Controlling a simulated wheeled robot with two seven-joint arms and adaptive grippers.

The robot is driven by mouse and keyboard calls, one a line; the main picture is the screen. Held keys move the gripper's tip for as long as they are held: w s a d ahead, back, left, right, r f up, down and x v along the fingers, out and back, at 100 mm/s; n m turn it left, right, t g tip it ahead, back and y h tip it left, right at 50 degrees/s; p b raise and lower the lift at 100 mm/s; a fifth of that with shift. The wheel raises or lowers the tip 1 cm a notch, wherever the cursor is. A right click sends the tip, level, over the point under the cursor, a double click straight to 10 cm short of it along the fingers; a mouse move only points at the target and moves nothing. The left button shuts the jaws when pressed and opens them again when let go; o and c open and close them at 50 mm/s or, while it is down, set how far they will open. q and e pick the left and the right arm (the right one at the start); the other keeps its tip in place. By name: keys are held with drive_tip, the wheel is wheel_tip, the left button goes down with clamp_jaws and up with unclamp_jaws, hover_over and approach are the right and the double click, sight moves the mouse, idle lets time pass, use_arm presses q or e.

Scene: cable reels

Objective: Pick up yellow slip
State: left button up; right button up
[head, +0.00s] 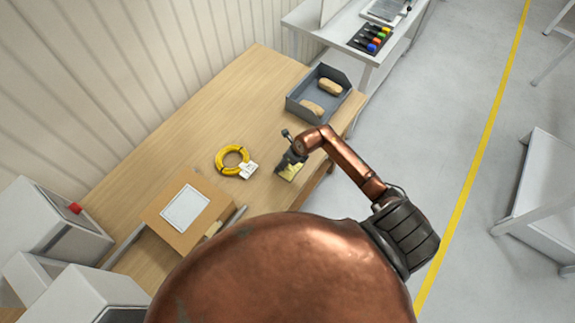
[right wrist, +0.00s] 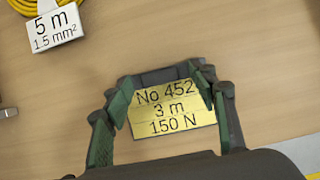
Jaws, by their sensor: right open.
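The yellow slip (right wrist: 172,108) lies on the wooden table and reads "No 452, 3 m, 150 N" in the right wrist view. It also shows in the head view (head: 291,172), partly hidden by my right gripper. My right gripper (right wrist: 163,125) is open over the slip, with one finger on its left and one on its right. The gripper also shows in the head view (head: 287,163). I cannot tell how high the fingertips are above the table. My left gripper is not in view.
A yellow cable coil (head: 221,165) with a white tag (head: 248,170) lies left of the slip. A grey bin (head: 318,96) with two tan items stands farther back. A brown board with a white sheet (head: 185,207) lies at the near left. The table's right edge is close to the slip.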

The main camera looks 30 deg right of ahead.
drive_tip(key=c, duration=1.3)
drive_tip(key=shift+o, duration=0.2)
drive_tip(key=shift+r, duration=0.15)
